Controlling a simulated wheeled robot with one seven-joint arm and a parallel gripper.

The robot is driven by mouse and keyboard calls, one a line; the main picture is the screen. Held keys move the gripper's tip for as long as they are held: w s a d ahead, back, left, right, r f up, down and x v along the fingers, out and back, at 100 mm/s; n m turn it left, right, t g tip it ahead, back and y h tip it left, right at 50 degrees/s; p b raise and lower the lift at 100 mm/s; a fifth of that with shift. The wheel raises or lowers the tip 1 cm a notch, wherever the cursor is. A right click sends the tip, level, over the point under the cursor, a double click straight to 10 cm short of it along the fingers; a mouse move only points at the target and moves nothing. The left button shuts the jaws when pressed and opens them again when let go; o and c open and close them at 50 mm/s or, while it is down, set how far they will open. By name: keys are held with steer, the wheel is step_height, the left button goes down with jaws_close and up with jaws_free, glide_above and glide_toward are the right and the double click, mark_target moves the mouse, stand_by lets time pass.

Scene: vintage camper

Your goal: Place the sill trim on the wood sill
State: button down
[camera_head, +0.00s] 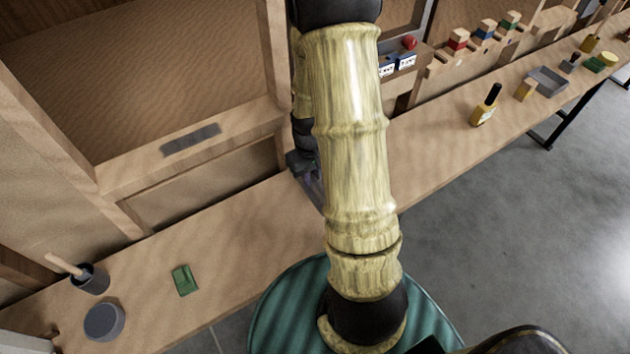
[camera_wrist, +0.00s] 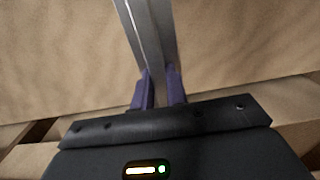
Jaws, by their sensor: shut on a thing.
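My gripper (camera_wrist: 161,88) has its two purple fingers shut on a long, thin grey metallic strip, which looks like the sill trim (camera_wrist: 148,35). The strip runs from between the fingers up to the top edge of the wrist view. In the head view my gripper (camera_head: 313,184) is mostly hidden behind my arm, low by the wall above the bench, and the strip cannot be made out. The wood sill (camera_head: 240,127) is the ledge under the large opening at left, with a dark grey rectangular patch (camera_head: 191,139) on it. My gripper is right of and below this patch.
The wooden bench (camera_head: 240,225) is clear between my arm and a green item (camera_head: 184,280). A dark cup with a handle (camera_head: 90,278) and a round grey thing (camera_head: 104,321) stand at left. A yellow bottle (camera_head: 485,108) and grey tray (camera_head: 547,80) are at right.

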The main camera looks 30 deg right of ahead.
steer(key=shift+s+d+r, duration=0.2)
steer(key=shift+s+r, duration=0.05)
steer(key=shift+a, duration=0.4)
steer(key=shift+w+d+f, duration=0.1)
steer(key=w+a+f+n, duration=0.1)
steer(key=w+a+f, duration=0.1)
steer(key=a, duration=0.1)
steer(key=w+a+f+n, duration=0.2)
steer(key=a+f, duration=0.1)
steer(key=a, duration=0.1)
steer(key=w+a+f+n, duration=0.2)
steer(key=a+f, duration=0.1)
steer(key=shift+w+a, duration=0.15)
steer(key=shift+w, duration=0.05)
